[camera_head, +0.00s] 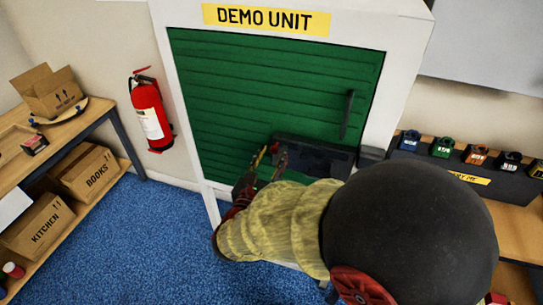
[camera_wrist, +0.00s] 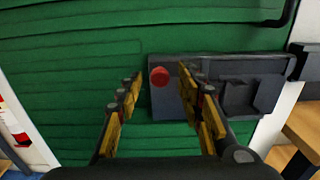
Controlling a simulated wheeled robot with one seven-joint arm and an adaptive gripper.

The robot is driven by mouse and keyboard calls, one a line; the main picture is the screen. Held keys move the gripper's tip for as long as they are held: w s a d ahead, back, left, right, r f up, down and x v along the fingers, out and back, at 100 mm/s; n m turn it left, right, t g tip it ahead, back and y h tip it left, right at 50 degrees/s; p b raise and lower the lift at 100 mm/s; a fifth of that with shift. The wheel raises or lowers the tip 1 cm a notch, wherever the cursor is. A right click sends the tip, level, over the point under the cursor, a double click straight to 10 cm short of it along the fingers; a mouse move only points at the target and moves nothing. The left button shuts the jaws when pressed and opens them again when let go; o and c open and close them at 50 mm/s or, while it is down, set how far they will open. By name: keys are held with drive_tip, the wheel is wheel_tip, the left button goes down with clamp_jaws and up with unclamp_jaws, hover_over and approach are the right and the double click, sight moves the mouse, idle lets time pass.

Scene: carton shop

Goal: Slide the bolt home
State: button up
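The bolt (camera_wrist: 235,83) is a dark grey assembly on the lower right of a green slatted door (camera_wrist: 70,60). It also shows in the head view (camera_head: 325,157), partly hidden behind my arm. A red round knob (camera_wrist: 160,77) sits at its left end. A dark keeper block (camera_wrist: 304,62) is on the white frame to its right. My gripper (camera_wrist: 160,80) is open, its fingers on either side of the red knob in the wrist view. In the head view my gripper (camera_head: 273,152) is in front of the door at the bolt's left end. I cannot tell whether it touches the knob.
A dark vertical handle (camera_head: 347,115) stands out from the door above the bolt. A red fire extinguisher (camera_head: 151,112) hangs on the wall at left. A shelf with cartons (camera_head: 87,172) is far left. A bench with several coloured items (camera_head: 475,155) is at right.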

drive_tip(key=shift+c, duration=0.9)
drive_tip(key=c, duration=0.8)
clamp_jaws()
